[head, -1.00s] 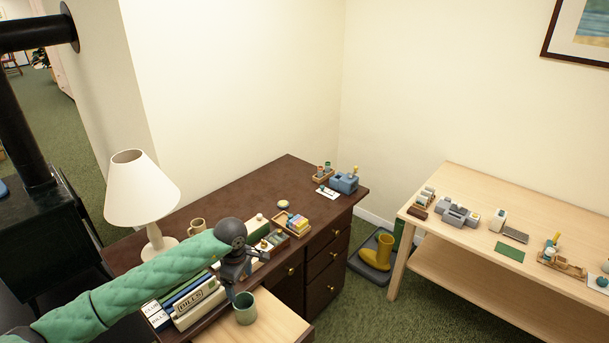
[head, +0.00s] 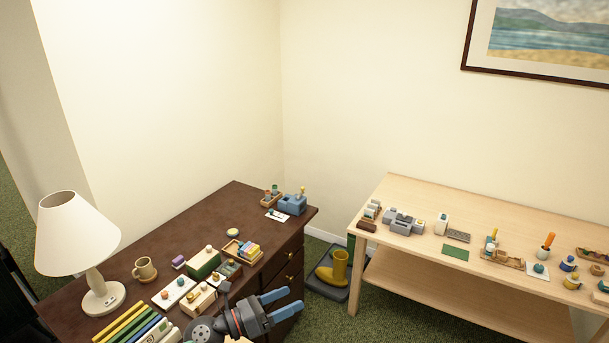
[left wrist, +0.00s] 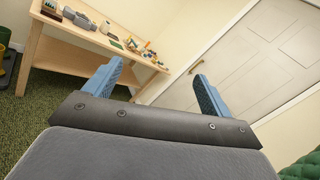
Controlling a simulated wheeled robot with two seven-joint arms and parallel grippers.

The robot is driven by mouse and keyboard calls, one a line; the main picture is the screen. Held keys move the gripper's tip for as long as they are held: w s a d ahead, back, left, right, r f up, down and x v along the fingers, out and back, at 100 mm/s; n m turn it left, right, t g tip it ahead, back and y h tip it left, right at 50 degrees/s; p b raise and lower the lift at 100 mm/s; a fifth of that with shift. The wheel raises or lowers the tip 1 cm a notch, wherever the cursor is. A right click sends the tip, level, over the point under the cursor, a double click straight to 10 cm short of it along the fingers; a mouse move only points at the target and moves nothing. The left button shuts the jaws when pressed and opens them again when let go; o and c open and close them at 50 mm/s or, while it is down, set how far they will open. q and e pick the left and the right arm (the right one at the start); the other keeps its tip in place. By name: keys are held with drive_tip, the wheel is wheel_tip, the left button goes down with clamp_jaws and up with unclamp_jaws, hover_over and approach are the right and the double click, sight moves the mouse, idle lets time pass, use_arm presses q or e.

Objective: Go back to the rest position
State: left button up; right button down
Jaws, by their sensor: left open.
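My left gripper (head: 279,304) is at the bottom of the head view, in front of the dark brown desk (head: 200,217). Its blue fingers are apart with nothing between them. In the left wrist view the same open fingers (left wrist: 155,88) point toward a pale door (left wrist: 265,55) and the light wooden table (left wrist: 75,58). My right gripper is not in either view.
The desk holds a white lamp (head: 77,235), a mug (head: 145,268), books (head: 130,322) and several small boxes. The light wooden table (head: 400,185) on the right carries small items. Yellow boots (head: 335,268) stand on a tray between them.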

use_arm(q)
drive_tip(key=a+n+t+y, duration=1.15)
drive_tip(key=n+y, duration=0.25)
drive_tip(key=n, duration=1.1)
drive_tip(key=s+a+f+n+g+y, duration=0.5)
drive_tip(key=s+a+f+n+g, duration=0.1)
drive_tip(key=f+n, duration=0.25)
drive_tip(key=s+f+n+g+h, duration=0.1)
drive_tip(key=s+f+n+g, duration=0.35)
drive_tip(key=s, duration=0.55)
drive_tip(key=s+f+n+g+h, duration=0.1)
drive_tip(key=s+f+n+g, duration=0.2)
drive_tip(key=s+f+g, duration=0.55)
wheel_tip(320, 180, down, 25)
drive_tip(key=d+t+b, duration=0.1)
drive_tip(key=d, duration=0.1)
drive_tip(key=s+f, duration=0.4)
drive_tip(key=f, duration=0.7)
drive_tip(key=s+f+b, duration=0.1)
drive_tip(key=s+f, duration=0.3)
drive_tip(key=f, duration=0.7)
drive_tip(key=shift+s+d+f, duration=0.15)
drive_tip(key=shift+d+f, duration=0.15)
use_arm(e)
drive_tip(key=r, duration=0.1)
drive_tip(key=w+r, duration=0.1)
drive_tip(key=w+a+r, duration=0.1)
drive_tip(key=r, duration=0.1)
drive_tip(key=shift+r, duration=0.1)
